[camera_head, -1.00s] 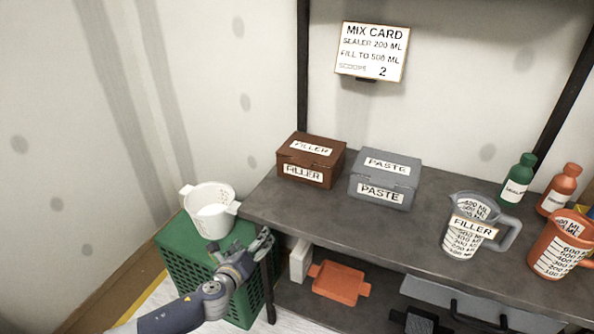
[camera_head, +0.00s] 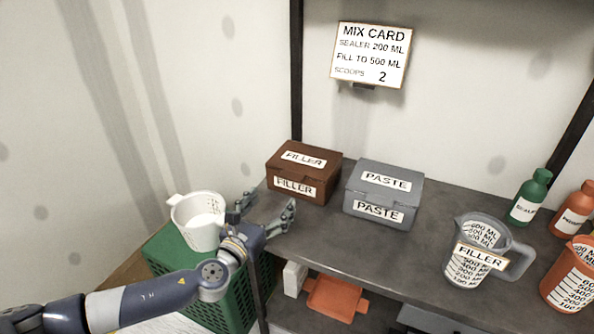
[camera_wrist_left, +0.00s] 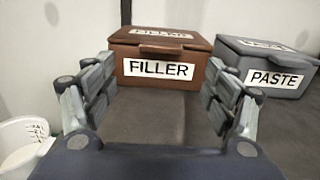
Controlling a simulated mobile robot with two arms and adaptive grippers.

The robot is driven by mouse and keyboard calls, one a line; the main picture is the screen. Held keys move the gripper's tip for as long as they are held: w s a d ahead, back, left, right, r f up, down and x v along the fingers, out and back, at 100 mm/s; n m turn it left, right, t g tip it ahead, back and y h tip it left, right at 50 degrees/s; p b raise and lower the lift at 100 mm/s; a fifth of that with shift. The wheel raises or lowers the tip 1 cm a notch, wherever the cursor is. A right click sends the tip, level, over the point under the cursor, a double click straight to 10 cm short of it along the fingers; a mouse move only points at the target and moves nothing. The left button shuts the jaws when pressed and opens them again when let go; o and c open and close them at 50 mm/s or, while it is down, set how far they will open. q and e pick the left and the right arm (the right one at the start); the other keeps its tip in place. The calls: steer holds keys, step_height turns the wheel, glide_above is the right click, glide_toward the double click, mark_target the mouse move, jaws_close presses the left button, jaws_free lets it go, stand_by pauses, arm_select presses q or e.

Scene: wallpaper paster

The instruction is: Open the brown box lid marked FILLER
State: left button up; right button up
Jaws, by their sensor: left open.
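The brown box marked FILLER (camera_head: 302,172) stands at the back left of the dark workbench, its lid closed. In the left wrist view the brown box (camera_wrist_left: 160,69) is straight ahead, with a small lip at the front edge of its lid above the label. My left gripper (camera_head: 268,206) is open and empty, over the bench's left end, in front of the box and apart from it. In the left wrist view its two fingers (camera_wrist_left: 158,95) frame the lower front of the box. My right gripper is not in view.
A grey PASTE box (camera_head: 383,194) stands close right of the brown box. A white bucket (camera_head: 199,221) on a green crate (camera_head: 170,246) is beside my left gripper. A grey jug (camera_head: 468,262) marked FILLER and bottles are further right. The bench (camera_head: 345,253) in front of the boxes is clear.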

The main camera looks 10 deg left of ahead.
mark_target(289, 178)
arm_select(q)
steer(key=shift+w+d+r, duration=0.15)
steer(key=shift+w, duration=0.25)
steer(key=shift+w+d, duration=0.1)
steer(key=shift+w, duration=0.25)
steer(key=x, duration=0.5)
steer(key=shift+r, duration=0.2)
steer(key=x, duration=0.3)
steer(key=shift+w+f, duration=0.1)
steer(key=shift+w, duration=0.05)
steer(key=shift+w+d, duration=0.15)
steer(key=shift+w, duration=0.4)
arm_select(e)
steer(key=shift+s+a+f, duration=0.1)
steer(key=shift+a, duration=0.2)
arm_select(q)
steer(key=shift+c, duration=0.5)
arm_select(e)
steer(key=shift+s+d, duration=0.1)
arm_select(q)
steer(key=c, duration=1.4)
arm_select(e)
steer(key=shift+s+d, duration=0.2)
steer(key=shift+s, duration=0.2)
